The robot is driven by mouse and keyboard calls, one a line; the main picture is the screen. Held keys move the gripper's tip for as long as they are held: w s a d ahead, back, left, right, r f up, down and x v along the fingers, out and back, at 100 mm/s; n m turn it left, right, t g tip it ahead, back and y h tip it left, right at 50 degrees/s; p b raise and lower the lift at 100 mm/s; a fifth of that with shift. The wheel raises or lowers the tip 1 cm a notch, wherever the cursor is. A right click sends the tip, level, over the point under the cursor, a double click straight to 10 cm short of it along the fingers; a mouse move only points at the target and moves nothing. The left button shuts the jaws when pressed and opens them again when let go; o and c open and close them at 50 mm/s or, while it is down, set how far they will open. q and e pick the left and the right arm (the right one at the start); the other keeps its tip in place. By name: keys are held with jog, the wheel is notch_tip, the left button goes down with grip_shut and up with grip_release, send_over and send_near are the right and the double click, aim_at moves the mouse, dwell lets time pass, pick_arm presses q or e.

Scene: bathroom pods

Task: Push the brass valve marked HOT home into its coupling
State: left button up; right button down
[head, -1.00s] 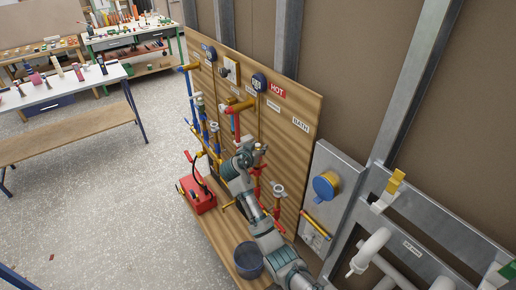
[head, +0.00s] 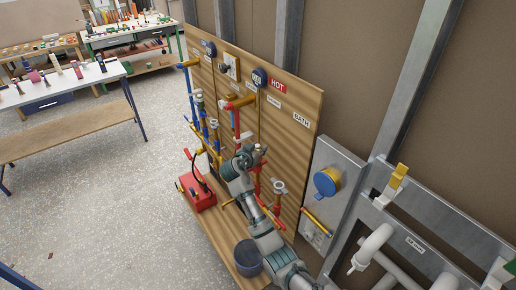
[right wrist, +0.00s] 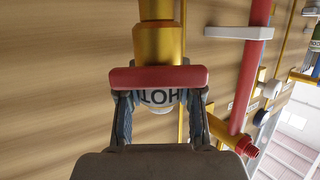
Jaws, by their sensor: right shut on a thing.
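In the right wrist view the brass valve (right wrist: 158,97) shows a white band lettered HOT, upside down, and a red bar handle (right wrist: 158,78) across it. My right gripper (right wrist: 160,106) is shut on the valve, one finger on each side of the white band. A wide brass fitting (right wrist: 157,45) lies in line beyond the red bar, with a narrower brass part above it. I cannot tell whether any gap is left at the joint. In the head view my right gripper (head: 243,160) is at the wooden board, and the valve is too small to make out. My left gripper is not in view.
The wooden board (head: 290,150) carries several pipes and a red HOT sign (head: 278,86). A red toolbox (head: 198,192) and dark bucket (head: 248,258) stand at its foot. Open floor lies left.

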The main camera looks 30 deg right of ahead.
jog(key=shift+f, duration=0.45)
jog(key=c, duration=0.7)
grip_release()
jog(key=shift+a, duration=0.1)
jog(key=v, duration=1.2)
jog(key=shift+f, duration=0.1)
